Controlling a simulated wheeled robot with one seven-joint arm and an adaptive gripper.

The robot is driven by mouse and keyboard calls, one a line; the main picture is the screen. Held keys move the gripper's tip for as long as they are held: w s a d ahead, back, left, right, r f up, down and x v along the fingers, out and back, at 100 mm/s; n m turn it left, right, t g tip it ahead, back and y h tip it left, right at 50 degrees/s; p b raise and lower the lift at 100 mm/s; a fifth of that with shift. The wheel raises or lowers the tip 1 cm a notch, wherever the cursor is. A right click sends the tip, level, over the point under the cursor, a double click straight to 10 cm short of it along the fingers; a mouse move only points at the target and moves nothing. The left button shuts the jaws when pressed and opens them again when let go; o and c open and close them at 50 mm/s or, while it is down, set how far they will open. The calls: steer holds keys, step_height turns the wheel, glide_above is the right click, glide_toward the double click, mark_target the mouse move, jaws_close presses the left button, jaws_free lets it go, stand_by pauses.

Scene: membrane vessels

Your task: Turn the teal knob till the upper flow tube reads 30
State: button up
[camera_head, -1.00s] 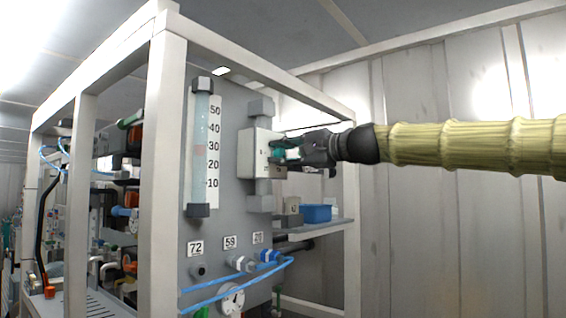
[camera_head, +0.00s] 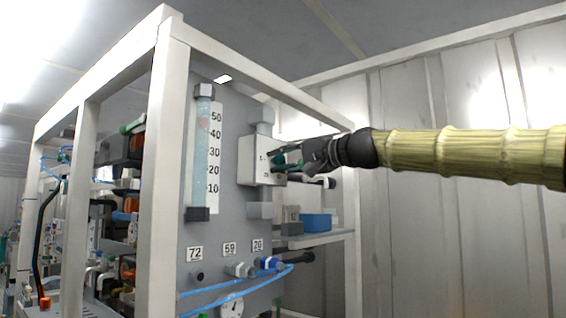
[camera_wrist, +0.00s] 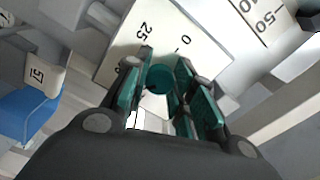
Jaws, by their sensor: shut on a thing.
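The teal knob (camera_wrist: 160,78) sits on a white valve box (camera_head: 253,160) with a dial plate marked 0 and 25 (camera_wrist: 128,45). My gripper (camera_wrist: 165,75) is shut on the knob, its teal-padded fingers on either side of it. In the head view my gripper (camera_head: 290,160) reaches the box from the right and hides most of the knob. The upper flow tube (camera_head: 201,165) stands upright left of the box, with a white scale (camera_head: 214,160) from 10 to 50. A faint reddish float shows high in the tube, roughly between 40 and 50; its exact reading is unclear.
A white frame post (camera_head: 165,180) stands left of the tube. Blue hoses (camera_head: 235,293) run below, under tags 72, 59 and 20. A blue bin (camera_head: 315,222) sits on a shelf below my gripper. The space right of the frame is open.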

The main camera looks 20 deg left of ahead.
steer(key=shift+f, duration=0.15)
steer(key=o, duration=1.1)
steer(key=shift+c, duration=0.2)
steer(key=v, duration=1.2)
